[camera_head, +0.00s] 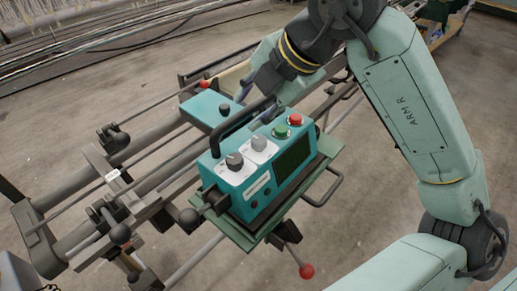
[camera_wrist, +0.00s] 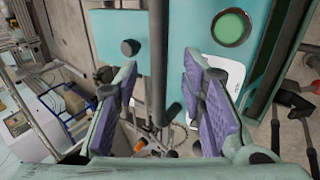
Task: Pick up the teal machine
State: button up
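The teal machine (camera_head: 262,188) sits on a green tray (camera_head: 325,160) of a metal frame. My gripper (camera_head: 264,113) is at the machine's top, close to the handle. In the wrist view, my gripper (camera_wrist: 163,88) is open, with purple-padded fingers on either side of the dark handle bar (camera_wrist: 158,55). Teal casing (camera_wrist: 120,38) and the green button (camera_wrist: 231,27) show beyond. Contact with the handle cannot be told.
The frame (camera_head: 70,243) has long rails, clamps and ball-ended levers, with red knobs (camera_head: 306,271) below and behind the machine. A second teal box (camera_head: 208,112) stands just behind left. Concrete floor (camera_head: 350,235) is clear at the lower right.

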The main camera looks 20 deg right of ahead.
aim_at(235, 136)
jog(key=shift+x, duration=1.5)
jog(key=shift+r, duration=0.1)
jog(key=shift+c, duration=0.3)
grip_shut()
jog(key=shift+r, duration=0.1)
